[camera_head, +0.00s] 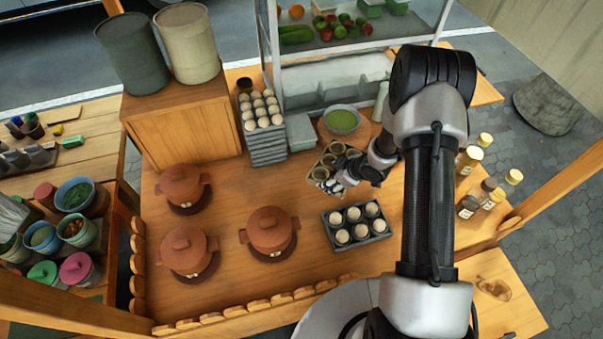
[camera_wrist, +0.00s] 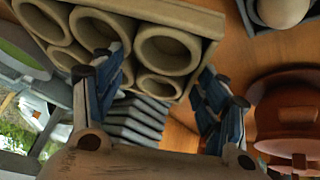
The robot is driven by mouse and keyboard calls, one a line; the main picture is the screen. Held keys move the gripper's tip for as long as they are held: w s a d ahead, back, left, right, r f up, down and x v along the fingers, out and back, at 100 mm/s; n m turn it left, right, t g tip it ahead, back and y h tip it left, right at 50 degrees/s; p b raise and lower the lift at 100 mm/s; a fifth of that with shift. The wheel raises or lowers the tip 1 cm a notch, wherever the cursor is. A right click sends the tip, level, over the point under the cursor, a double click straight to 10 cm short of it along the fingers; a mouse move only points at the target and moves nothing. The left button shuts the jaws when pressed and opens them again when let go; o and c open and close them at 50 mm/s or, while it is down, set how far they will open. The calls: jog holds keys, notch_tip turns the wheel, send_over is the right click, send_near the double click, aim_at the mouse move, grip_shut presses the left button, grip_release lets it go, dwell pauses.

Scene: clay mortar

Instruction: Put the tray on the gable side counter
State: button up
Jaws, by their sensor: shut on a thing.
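A beige tray with several round, empty-looking wells (camera_head: 325,172) is at my gripper (camera_head: 332,185), above the middle of the wooden counter (camera_head: 335,265). The tray fills the upper left of the wrist view (camera_wrist: 196,20), tilted there. My gripper shows in the wrist view (camera_wrist: 155,70) with its blue-padded fingers apart on either side of the tray's near edge. It is shut on the tray; the exact contact is partly hidden. A wooden side ledge (camera_head: 520,312) lies at lower right and another (camera_head: 487,92) at upper right; I cannot tell which is the gable side counter.
A dark egg tray (camera_head: 328,231) stands just in front of the held tray. Clay pots (camera_head: 270,229) are to its left. Stacked egg trays (camera_head: 267,150), a green bowl (camera_head: 342,121) and a glass case (camera_head: 330,62) are behind. Jars (camera_head: 468,163) line the right edge.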

jog(key=shift+w+d+f+b, duration=0.1)
jog(key=shift+f+b, duration=0.05)
jog(key=shift+f, duration=1)
jog(key=shift+w+d+f+b, duration=0.1)
jog(key=shift+w+f+b, duration=0.1)
jog(key=shift+f, duration=0.9)
jog(key=shift+w+f+b, duration=0.1)
jog(key=shift+f+b, duration=0.05)
jog(key=shift+f, duration=1)
jog(key=shift+f, duration=0.25)
jog(key=o, duration=1.6)
jog(key=shift+c, duration=0.2)
